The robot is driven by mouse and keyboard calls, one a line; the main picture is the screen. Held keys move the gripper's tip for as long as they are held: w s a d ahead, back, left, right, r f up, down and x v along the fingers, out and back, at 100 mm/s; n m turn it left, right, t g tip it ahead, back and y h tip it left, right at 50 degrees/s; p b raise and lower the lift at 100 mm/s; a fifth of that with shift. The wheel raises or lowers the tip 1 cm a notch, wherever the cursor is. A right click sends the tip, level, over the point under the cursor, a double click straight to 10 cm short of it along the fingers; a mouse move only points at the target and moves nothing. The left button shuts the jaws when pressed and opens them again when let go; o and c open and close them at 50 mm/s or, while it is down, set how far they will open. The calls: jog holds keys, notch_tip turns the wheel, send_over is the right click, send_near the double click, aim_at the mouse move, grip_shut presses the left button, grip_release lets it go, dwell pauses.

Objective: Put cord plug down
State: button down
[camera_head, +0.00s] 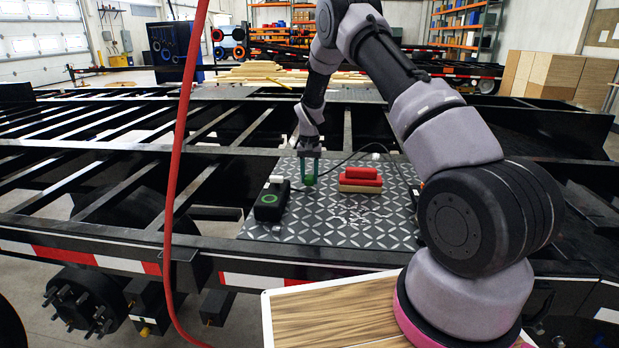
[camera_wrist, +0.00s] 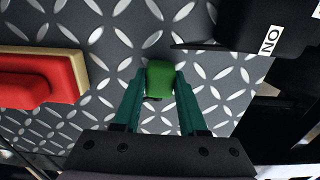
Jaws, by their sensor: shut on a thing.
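The green cord plug (camera_head: 309,180) is between the fingertips of my gripper (camera_head: 309,172), low over the diamond-patterned metal plate (camera_head: 330,228). In the wrist view the plug (camera_wrist: 160,76) sits between the two teal fingers of my gripper (camera_wrist: 160,90), which are shut on it. I cannot tell whether the plug touches the plate. A thin black cord (camera_head: 345,161) runs over the plate behind the gripper toward a small white piece; its join to the plug is not clear.
A black box with a green ring (camera_head: 269,201) stands left of the plug. Red blocks on a wooden piece (camera_head: 361,187) lie to its right. The plate's front is mostly clear. Open trailer beams (camera_head: 120,190) lie to the left, and a red hose (camera_head: 178,150) hangs in front.

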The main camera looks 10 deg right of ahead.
jog(key=shift+f, duration=0.6)
jog(key=shift+c, duration=2.3)
grip_release()
jog(key=shift+r, duration=0.15)
notch_tip(320, 180, up, 13)
notch_tip(320, 180, up, 15)
jog(key=t+y, duration=0.1)
jog(key=t, duration=0.1)
send_over(309, 176)
jog(key=s+d, duration=0.3)
jog(key=s, duration=0.4)
jog(key=s+d+r+t+y, duration=0.1)
jog(key=s+r+t, duration=0.1)
jog(key=s+r, duration=0.65)
jog(key=s+d+r+t, duration=0.15)
jog(key=s+r, duration=0.35)
jog(key=s, duration=0.7)
jog(key=s+t, duration=0.1)
jog(key=s, duration=1.2)
jog(key=shift+d+f+m+t, duration=0.25)
jog(key=shift+m+t, duration=0.05)
jog(key=shift+t, duration=0.05)
